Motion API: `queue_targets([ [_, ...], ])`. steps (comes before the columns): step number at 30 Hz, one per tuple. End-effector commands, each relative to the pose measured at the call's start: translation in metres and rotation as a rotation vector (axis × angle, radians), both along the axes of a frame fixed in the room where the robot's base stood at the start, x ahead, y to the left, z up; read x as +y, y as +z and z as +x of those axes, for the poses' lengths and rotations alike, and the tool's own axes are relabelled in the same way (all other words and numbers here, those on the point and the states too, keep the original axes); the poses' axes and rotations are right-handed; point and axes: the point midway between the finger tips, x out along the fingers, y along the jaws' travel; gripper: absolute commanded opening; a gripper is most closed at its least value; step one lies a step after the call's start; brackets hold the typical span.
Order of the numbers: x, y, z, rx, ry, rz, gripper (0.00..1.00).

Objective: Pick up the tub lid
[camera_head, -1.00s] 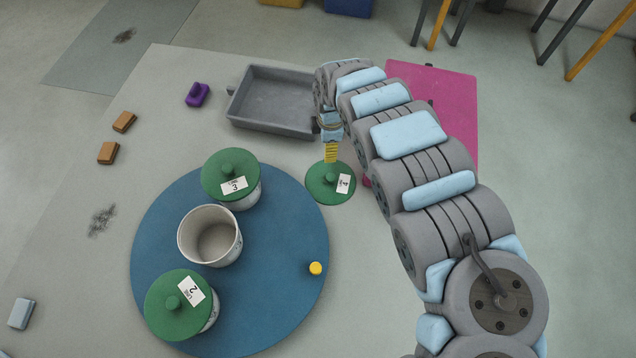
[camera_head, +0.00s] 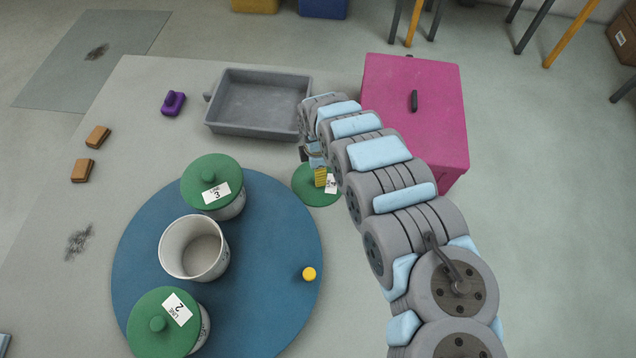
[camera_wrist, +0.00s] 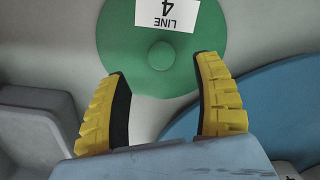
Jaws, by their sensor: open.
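The loose green tub lid (camera_head: 312,194) lies on the grey table, just right of the blue round mat. In the wrist view the lid (camera_wrist: 204,72) shows a round central knob and a white "LINE 4" label. My gripper (camera_head: 319,182) is over the lid in the head view, and its yellow fingers cover part of it. In the wrist view my gripper (camera_wrist: 160,72) is open and empty, its two fingers spread on either side of the lid's near edge. The knob lies a little beyond the fingertips. The open white tub (camera_head: 172,255) stands on the mat without a lid.
Two tubs with green lids, line 3 (camera_head: 207,177) and line 2 (camera_head: 157,338), stand on the blue mat (camera_head: 262,310) with a yellow knob (camera_head: 309,274). A grey tray (camera_head: 262,130) is behind, a pink box (camera_head: 440,110) behind right. Brown blocks (camera_head: 97,136) lie left.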

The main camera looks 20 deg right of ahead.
Motion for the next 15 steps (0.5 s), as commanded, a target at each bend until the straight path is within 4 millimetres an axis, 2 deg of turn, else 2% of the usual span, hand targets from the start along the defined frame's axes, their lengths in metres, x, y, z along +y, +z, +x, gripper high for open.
queue_targets([
  [5, 0.000, -0.007, 0.000, 0.000, -0.001, 0.000, 0.67],
  [15, 0.000, -0.049, -0.004, 0.002, 0.000, 0.003, 0.67],
])
